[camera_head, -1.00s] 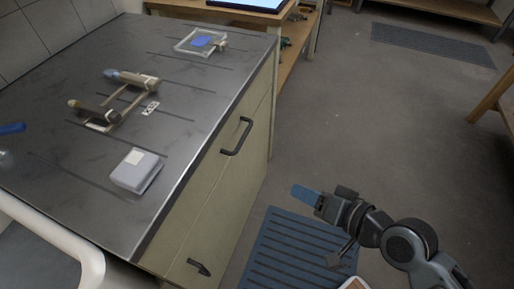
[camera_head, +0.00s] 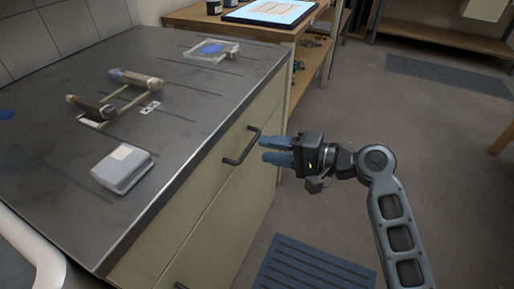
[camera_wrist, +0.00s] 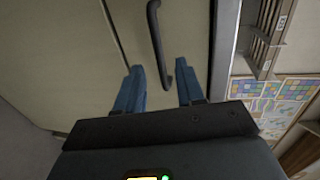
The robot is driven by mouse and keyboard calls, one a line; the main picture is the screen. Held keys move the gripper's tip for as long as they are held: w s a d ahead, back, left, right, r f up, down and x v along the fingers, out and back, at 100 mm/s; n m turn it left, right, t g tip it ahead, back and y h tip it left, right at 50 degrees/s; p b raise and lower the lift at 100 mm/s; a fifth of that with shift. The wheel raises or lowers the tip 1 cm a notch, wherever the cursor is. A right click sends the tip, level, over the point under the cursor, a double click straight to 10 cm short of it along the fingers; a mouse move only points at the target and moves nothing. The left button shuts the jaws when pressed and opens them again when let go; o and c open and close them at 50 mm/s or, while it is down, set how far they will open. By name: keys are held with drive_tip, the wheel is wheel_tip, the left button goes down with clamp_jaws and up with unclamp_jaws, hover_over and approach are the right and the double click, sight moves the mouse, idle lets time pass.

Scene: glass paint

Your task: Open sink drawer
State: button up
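The sink drawer has a beige front (camera_head: 227,174) below the metal counter, and it sits shut. Its black bar handle (camera_head: 242,147) stands out from the front. In the wrist view the handle (camera_wrist: 156,38) reaches down from the top of the picture, its lower end at the gap between my fingers. My gripper (camera_head: 268,150) has blue fingers, parted and empty, just right of the handle in the head view. In the wrist view my gripper (camera_wrist: 160,82) points at the drawer front, open. I cannot tell whether a finger touches the handle.
The dark metal counter (camera_head: 200,110) holds a grey box (camera_head: 123,168), a wooden roller frame (camera_head: 120,95) and a clear tray (camera_head: 211,50). A wooden shelf unit (camera_head: 300,65) stands behind. A blue slatted mat (camera_head: 310,270) lies on the floor. The floor to the right is open.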

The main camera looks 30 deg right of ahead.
drive_tip(key=shift+x, duration=2.1)
drive_tip(key=shift+c, duration=0.2)
clamp_jaws()
